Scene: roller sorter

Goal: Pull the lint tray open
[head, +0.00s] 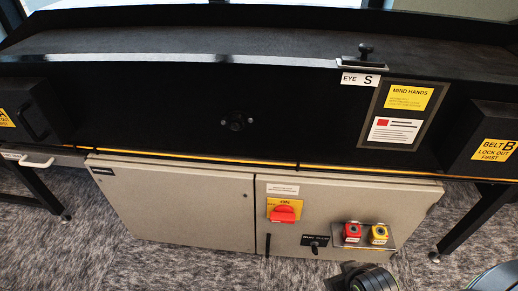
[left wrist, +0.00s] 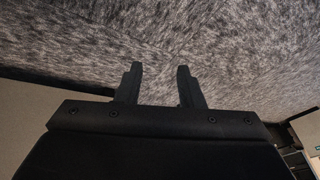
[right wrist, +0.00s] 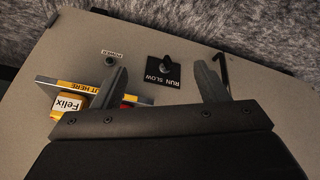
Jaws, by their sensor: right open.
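A drawer front with a pale handle (head: 37,162), which looks like the lint tray, sits under the machine's left end in the head view. It appears closed, and its left side is cut off by the picture edge. My left gripper (left wrist: 160,70) is open and empty above grey carpet, with no tray in its view. My right gripper (right wrist: 161,72) is open and empty in front of the cabinet face, near the run slow switch (right wrist: 167,68). Neither gripper's fingers show in the head view.
The beige cabinet (head: 180,205) stands below the belt housing. A table leg (head: 45,190) stands at left. Carpet is clear in front.

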